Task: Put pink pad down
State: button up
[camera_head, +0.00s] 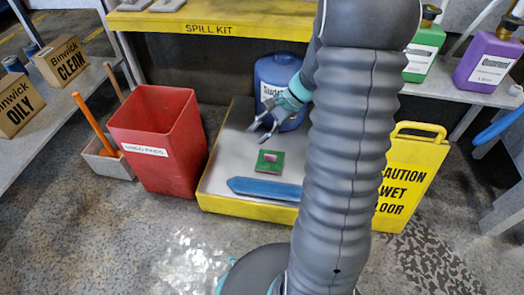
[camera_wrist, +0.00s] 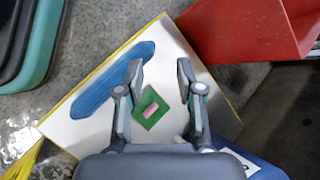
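A small pink piece (camera_head: 269,155) lies on a green square (camera_head: 263,168) on the pale floor of the yellow-rimmed tray (camera_head: 250,205). In the wrist view, the pink piece (camera_wrist: 151,111) and the green square (camera_wrist: 146,99) show between my fingers, farther from the camera than the fingers. My gripper (camera_head: 262,125) is over the tray, behind and above the green square in the head view. Its two fingers (camera_wrist: 160,75) are apart with nothing held between them. My arm hides the tray's right part in the head view.
A blue flat piece (camera_head: 262,188) lies at the tray's front. A blue jug (camera_head: 270,75) stands at its back. A red USED PADS bin (camera_head: 150,120) stands left, a yellow wet-floor sign (camera_head: 410,170) right. The yellow SPILL KIT shelf (camera_head: 150,22) is behind.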

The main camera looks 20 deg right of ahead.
jog(key=s+a+r+n+t+h, duration=0.2)
jog(key=s+a+r+n+h, duration=0.2)
jog(key=s+r+n, duration=0.2)
jog(key=s+a+r+n+t+h, duration=0.2)
jog(key=s+a+r+n+h, duration=0.2)
jog(key=s+r+n, duration=0.3)
jog(key=shift+s+a+r, duration=0.2)
jog(key=shift+s+r, duration=1.25)
jog(key=shift+s, duration=2.05)
notch_tip(320, 180, up, 9)
jog(key=p, duration=0.8)
jog(key=shift+p, duration=0.4)
